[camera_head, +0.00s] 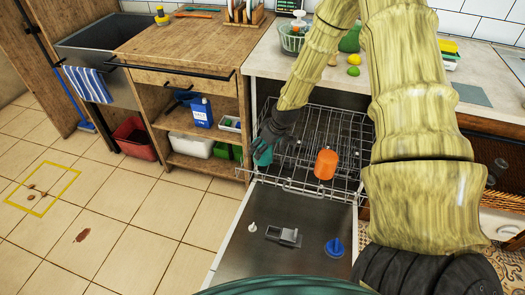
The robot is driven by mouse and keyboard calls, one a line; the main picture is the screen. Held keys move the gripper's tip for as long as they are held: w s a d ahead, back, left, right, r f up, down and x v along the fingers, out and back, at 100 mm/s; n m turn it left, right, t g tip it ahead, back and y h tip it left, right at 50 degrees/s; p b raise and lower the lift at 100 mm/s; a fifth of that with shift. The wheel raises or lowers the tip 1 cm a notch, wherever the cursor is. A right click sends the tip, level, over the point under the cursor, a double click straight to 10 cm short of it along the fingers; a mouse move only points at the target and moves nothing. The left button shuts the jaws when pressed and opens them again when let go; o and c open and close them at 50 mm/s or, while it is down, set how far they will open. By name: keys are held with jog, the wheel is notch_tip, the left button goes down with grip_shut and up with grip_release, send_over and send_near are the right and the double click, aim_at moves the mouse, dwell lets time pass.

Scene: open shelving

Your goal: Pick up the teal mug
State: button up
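The teal mug (263,156) is small in the head view, at the left front part of the pulled-out dishwasher rack (297,184). My arm reaches down from the top right, and my dark gripper (266,144) is right at the mug's upper side. The gripper overlaps the mug, so part of the mug is hidden. The fingertips are too small and dark to tell whether they touch it or are closed on it. An orange cup (325,164) stands in the same rack to the right of the mug.
The lowered dishwasher door (262,262) lies in front, with a grey dispenser part (284,236) and a blue cap (335,247) on it. A wooden cabinet (185,78) stands close on the left. The counter (268,58) is above the rack.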

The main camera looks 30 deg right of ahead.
jog(key=shift+x, duration=1.6)
jog(key=shift+w, duration=0.1)
jog(key=c, duration=1.3)
